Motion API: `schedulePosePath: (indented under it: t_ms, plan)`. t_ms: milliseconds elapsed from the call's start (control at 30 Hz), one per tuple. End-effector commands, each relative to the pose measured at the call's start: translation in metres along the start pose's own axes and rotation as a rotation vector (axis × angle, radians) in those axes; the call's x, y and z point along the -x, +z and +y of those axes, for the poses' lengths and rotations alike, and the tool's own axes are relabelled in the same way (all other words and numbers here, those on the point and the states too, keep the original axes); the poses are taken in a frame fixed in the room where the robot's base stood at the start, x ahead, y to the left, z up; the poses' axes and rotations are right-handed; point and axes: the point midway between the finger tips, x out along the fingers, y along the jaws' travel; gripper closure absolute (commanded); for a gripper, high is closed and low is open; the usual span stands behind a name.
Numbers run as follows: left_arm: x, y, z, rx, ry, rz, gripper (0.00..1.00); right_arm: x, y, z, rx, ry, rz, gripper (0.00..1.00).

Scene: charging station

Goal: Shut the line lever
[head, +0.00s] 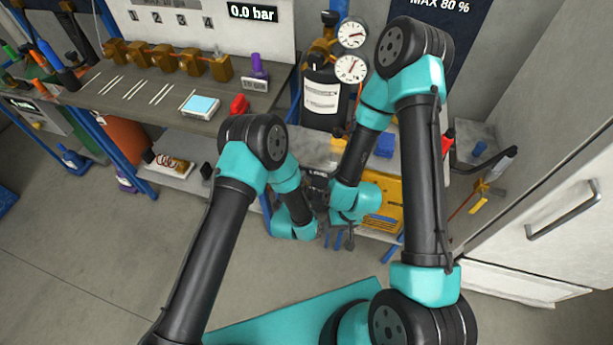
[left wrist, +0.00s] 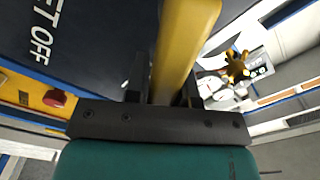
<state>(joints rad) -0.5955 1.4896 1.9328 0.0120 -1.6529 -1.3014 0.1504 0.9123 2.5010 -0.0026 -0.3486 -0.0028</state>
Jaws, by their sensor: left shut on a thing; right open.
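In the left wrist view my left gripper (left wrist: 160,95) is shut on a yellow bar (left wrist: 183,45) that runs up between its fingers. In the head view my left gripper (head: 318,183) is low in front of the shelf, and the bar is hidden there or too small to tell. My right gripper (head: 349,238) is open, just below and to the right of the left one, pointing down. I cannot see anything between its fingers.
A dark gas cylinder with gauges (head: 322,95) stands behind the arms. A yellow unit (head: 383,200) sits close behind the right wrist. The workbench (head: 120,95) with brass valves is at the left, a white cabinet (head: 545,220) at the right.

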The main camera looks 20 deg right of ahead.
Motion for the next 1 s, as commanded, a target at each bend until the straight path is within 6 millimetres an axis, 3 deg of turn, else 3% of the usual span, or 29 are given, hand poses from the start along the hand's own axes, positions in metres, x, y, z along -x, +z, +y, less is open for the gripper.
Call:
schedulePosePath:
  t_ms: [500,1000]
  plan:
    - [0.002,0.013,0.024,-0.441,-0.005,-0.015,1.0,0.0,0.0,0.0,0.0,0.0,0.0,0.51]
    - [0.002,0.017,0.031,-0.574,-0.004,-0.014,1.0,0.0,0.0,0.0,0.0,0.0,0.0,0.51]
